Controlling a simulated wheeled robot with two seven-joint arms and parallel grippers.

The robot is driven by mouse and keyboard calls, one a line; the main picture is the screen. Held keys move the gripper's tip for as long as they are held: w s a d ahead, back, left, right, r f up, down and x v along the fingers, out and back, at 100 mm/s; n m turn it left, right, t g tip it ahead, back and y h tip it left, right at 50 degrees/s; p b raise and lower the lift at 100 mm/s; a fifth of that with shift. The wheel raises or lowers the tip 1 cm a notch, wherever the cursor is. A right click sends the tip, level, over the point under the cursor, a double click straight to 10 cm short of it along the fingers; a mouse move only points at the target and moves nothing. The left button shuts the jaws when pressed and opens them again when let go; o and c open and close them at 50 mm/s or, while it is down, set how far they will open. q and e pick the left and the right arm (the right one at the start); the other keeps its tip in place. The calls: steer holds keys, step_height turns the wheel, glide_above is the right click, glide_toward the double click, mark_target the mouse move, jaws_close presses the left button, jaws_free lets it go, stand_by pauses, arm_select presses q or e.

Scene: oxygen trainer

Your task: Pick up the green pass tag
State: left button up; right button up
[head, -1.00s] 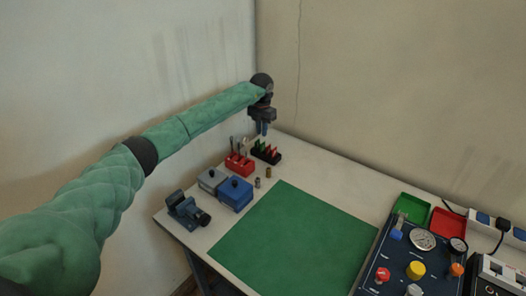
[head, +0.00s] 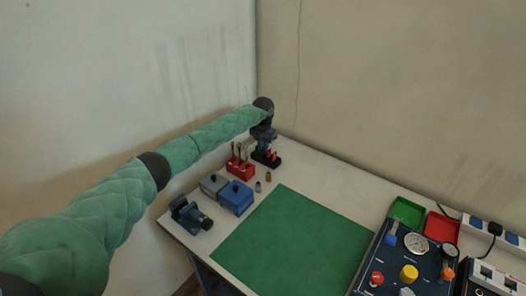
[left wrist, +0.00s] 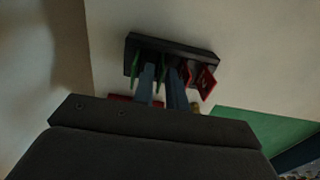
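A black rack (head: 262,160) stands at the back corner of the table, with thin green and red tags upright in it. In the left wrist view the rack (left wrist: 196,58) holds a green tag (left wrist: 162,72) between my fingers, another green tag (left wrist: 135,66) to the left, and red tags (left wrist: 207,82) to the right. My left gripper (left wrist: 161,80) is open, its two blue fingers apart on either side of the middle green tag. In the head view my left gripper (head: 266,144) is down at the rack and hides the green tags. My right gripper is not in view.
A red holder (head: 239,169) with tools stands just left of the rack. A grey box (head: 212,184), a blue box (head: 236,197) and two small cylinders are nearer. A green mat (head: 295,240) is bare. A green tray (head: 407,211) and a gauge panel (head: 390,262) are right.

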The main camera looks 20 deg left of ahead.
arm_select(q)
steer(key=shift+f, duration=0.25)
jaws_close()
steer(key=shift+r, duration=0.1)
